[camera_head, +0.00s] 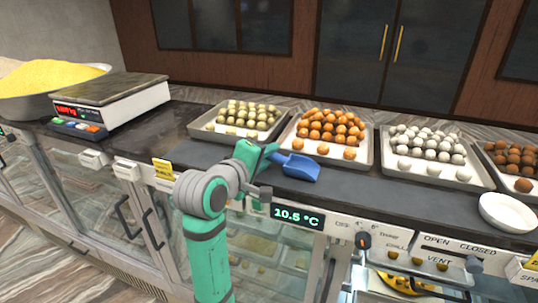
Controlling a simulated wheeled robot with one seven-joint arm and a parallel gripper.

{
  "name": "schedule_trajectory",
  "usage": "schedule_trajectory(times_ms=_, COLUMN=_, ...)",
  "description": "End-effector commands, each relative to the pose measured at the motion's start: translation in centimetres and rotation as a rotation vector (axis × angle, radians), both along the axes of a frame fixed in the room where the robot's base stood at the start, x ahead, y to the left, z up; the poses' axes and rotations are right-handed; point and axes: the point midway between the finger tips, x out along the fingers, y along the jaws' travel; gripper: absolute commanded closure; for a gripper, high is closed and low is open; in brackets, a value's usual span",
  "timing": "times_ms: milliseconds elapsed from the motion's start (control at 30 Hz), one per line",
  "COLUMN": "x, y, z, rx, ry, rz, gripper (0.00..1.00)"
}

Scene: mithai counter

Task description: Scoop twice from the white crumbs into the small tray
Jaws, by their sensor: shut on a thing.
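My gripper (271,154) is shut on a blue scoop (300,168), above the dark counter in front of the sweet trays. The scoop's pan points right and looks empty, though its inside is only partly visible. I cannot make out white crumbs for certain; a pale heap (9,65) is cut off by the left edge behind a bowl of yellow crumbs (48,75). No tray is clearly the small one. A round white dish (508,212) sits empty at the right end of the counter.
Trays of pale green balls (205,130), orange balls (285,152), white balls (388,163) and brown balls (516,163) line the counter's back. A weighing scale (110,100) stands left. The dark counter strip (400,197) in front is clear.

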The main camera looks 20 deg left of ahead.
Motion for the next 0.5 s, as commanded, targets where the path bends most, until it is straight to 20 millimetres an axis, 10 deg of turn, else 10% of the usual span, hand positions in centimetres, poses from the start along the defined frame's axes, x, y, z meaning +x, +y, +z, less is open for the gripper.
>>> schedule_trajectory(times_ms=100, x=0.0, y=-0.04, z=-0.35, rx=-0.001, ry=0.0, rz=-0.001, gripper=1.0)
schedule_trajectory(times_ms=133, x=0.0, y=-0.03, z=-0.31, rx=0.0, ry=0.0, rz=-0.001, gripper=0.73)
schedule_trajectory(times_ms=200, x=0.0, y=-0.01, z=-0.29, rx=0.0, ry=0.0, rz=0.0, gripper=0.62)
schedule_trajectory(times_ms=500, x=-0.02, y=0.1, z=-0.41, rx=0.0, ry=0.003, rz=0.002, gripper=0.62)
